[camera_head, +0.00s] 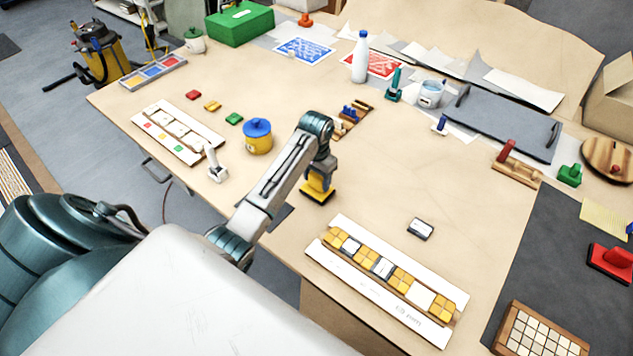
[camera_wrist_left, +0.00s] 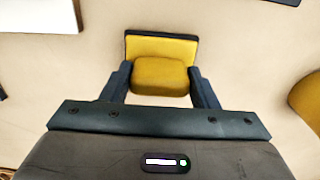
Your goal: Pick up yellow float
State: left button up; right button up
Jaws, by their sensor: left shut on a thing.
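The yellow float (camera_head: 317,187) has a dark base and a yellow block-like grip, and is at the table's middle-left under my left arm. It also shows in the left wrist view (camera_wrist_left: 160,75), between the two dark fingers. My left gripper (camera_wrist_left: 162,88) is shut on the yellow grip of the float, one finger at each side. In the head view my left gripper (camera_head: 319,178) is mostly hidden by its own wrist. I cannot tell whether the float's base touches the table. My right gripper is not in view.
A yellow pot with a blue lid (camera_head: 257,136) stands left of the float. A white panel with yellow tiles (camera_head: 383,268) lies in front, right of it. A small dark-edged white tile (camera_head: 420,229) lies beyond that panel. A wooden rack with blue pieces (camera_head: 350,118) stands behind the wrist.

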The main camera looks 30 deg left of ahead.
pick_arm(q)
notch_tip(320, 180, up, 2)
jog(key=shift+w+r+b, duration=0.1)
jog(key=shift+r+b, duration=0.05)
jog(key=shift+b, duration=0.8)
jog(key=s+d+r+p, duration=0.1)
jog(key=s+d+p, duration=0.1)
jog(key=s, duration=1.4)
jog(key=shift+d+r, duration=0.4)
jog(key=shift+d, duration=0.3)
jog(key=o, duration=0.5)
jog(key=c, duration=0.3)
